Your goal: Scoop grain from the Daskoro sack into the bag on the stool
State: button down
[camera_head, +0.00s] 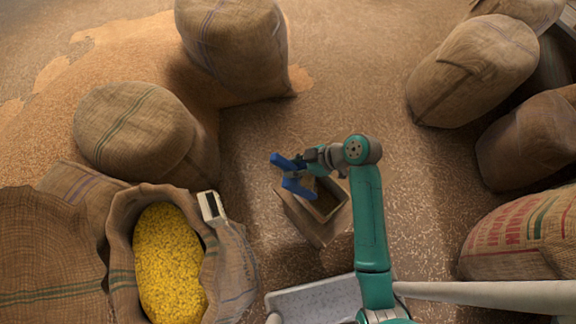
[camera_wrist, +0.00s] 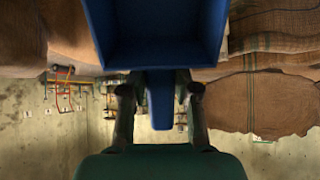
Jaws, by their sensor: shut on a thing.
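My gripper (camera_head: 312,157) is shut on the handle of a blue scoop (camera_head: 296,178). The scoop also fills the top of the wrist view (camera_wrist: 157,35), and no grain shows in it. In the head view it is over the left side of an open brown bag (camera_head: 303,222). The bag's inside is dark, and I cannot make out its contents. I cannot clearly make out the stool beneath it. An open sack (camera_head: 120,250) of yellow grain (camera_head: 168,262) stands at lower left, apart from the scoop. I cannot read a name on it.
Closed sacks stand behind the grain sack (camera_head: 140,130), at the top (camera_head: 235,45) and along the right (camera_head: 475,70). A pale tag (camera_head: 210,207) is at the open sack's right rim. Spilled grain covers floor at upper left.

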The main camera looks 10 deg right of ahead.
jog(key=shift+s+d+r+t+y, duration=0.2)
jog(key=shift+d+y, duration=0.25)
jog(key=shift+d, duration=0.05)
jog(key=shift+s+d+r+t+y, duration=0.2)
jog(key=shift+d+y, duration=0.2)
jog(key=shift+d, duration=0.15)
jog(key=shift+s+d+r+t+y, duration=0.2)
jog(key=shift+d+y, duration=0.25)
jog(key=shift+d, duration=0.05)
jog(key=a+h, duration=0.1)
jog(key=a, duration=0.1)
jog(key=w+a+f+g+h, duration=0.1)
jog(key=h, duration=0.1)
jog(key=w+a+f+h, duration=0.1)
jog(key=a, duration=0.1)
jog(key=shift+w+a+f+g+h, duration=0.1)
jog(key=shift+a+f+g+h, duration=0.1)
jog(key=shift+a+g+h, duration=0.15)
jog(key=w+a+f+g+h, duration=0.3)
jog(key=a+f+h, duration=0.4)
jog(key=f+h, duration=0.15)
jog(key=shift+y, duration=0.4)
jog(key=shift+s+d+r, duration=0.1)
jog(key=shift+s+r, duration=0.1)
jog(key=shift+r, duration=1.8)
